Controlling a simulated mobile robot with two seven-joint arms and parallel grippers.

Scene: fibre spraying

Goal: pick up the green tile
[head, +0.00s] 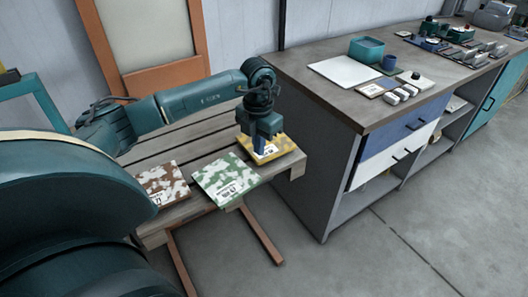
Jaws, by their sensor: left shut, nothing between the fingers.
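The green tile (225,181) is a flat square with a green and white camouflage pattern and a small printed label. It lies on a slatted wooden pallet (190,143), near its front edge. My left gripper (262,146) points down over a yellow patterned tile (276,149), to the right of and behind the green tile. The gripper is shut and empty, and it hides part of the yellow tile. I cannot tell whether its fingertips touch that tile. My right gripper is not in view.
A brown patterned tile (164,183) lies left of the green one. A workbench (330,107) with drawers stands close on the right, holding a teal box (366,50), a white sheet (345,72) and tools. A wood-framed panel (140,35) is behind. The grey floor (350,260) in front is clear.

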